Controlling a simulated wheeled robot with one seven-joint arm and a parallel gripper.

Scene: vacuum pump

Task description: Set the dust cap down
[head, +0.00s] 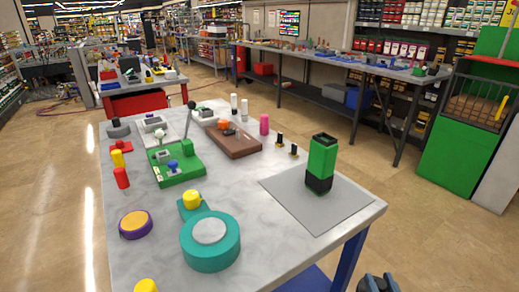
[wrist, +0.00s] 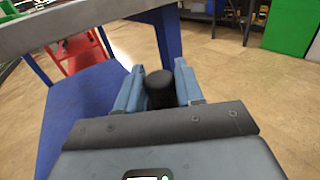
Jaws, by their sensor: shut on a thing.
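My gripper (wrist: 157,74) is shut on a dark, round-ended piece, the dust cap (wrist: 160,90), between its two blue-grey fingers in the wrist view. In the head view my gripper (head: 378,283) shows only in part at the bottom edge, beyond the right end of the table, and the cap cannot be made out there. The gripper is apart from the grey table (head: 262,263); in the wrist view the table's edge (wrist: 70,22) crosses the upper left. A green and black upright block, likely the pump (head: 321,165), stands on a grey mat (head: 347,209).
The mat has bare room around the green block. A teal round part (head: 211,241), a purple and orange disc (head: 135,223), a green fixture (head: 180,165) and a brown tray (head: 233,140) occupy the left and back. A blue table leg (head: 346,262) stands near my gripper.

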